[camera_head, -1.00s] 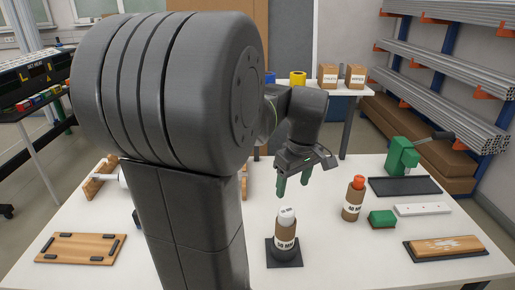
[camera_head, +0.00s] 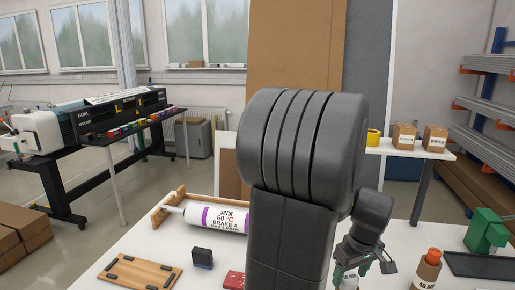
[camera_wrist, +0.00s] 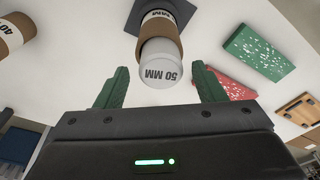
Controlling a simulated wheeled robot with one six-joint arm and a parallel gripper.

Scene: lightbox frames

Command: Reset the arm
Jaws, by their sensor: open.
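My gripper (camera_head: 358,268) hangs over the white table at the lower right of the head view, with its jaws apart. In the wrist view its two green fingers (camera_wrist: 160,70) stand apart with nothing gripped. A bottle with a white cap marked 50 MM (camera_wrist: 160,58) shows between and beyond the fingertips. It stands on a dark square base (camera_wrist: 173,12). In the head view that bottle is mostly hidden behind my gripper.
An orange-capped bottle (camera_head: 426,268) stands right of my gripper, with a green device (camera_head: 487,232) farther right. A large white cartridge (camera_head: 215,217) lies in a wooden holder at left. A wooden board (camera_head: 139,273), a dark block (camera_head: 202,258) and a red block (camera_head: 234,280) lie in front.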

